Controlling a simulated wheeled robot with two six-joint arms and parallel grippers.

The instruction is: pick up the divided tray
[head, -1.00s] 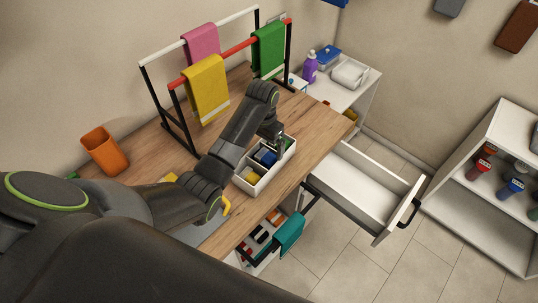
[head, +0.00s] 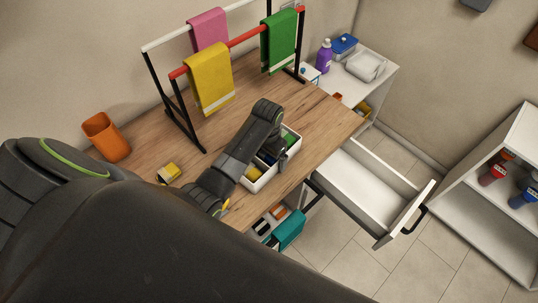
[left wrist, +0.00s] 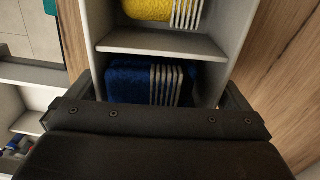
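The divided tray (head: 262,184) is a pale, long box on the wooden counter near its front edge. Its compartments hold yellow, blue and green items. My left gripper (head: 281,163) is down at the tray. Its fingers (left wrist: 160,95) stand outside the two long walls, straddling the tray; they look open, and contact with the walls is not clear. My right gripper is not in view.
A towel rack (head: 182,109) with pink, yellow and green towels stands behind the tray. An orange cup (head: 106,137) and a yellow block (head: 168,173) are at the left.

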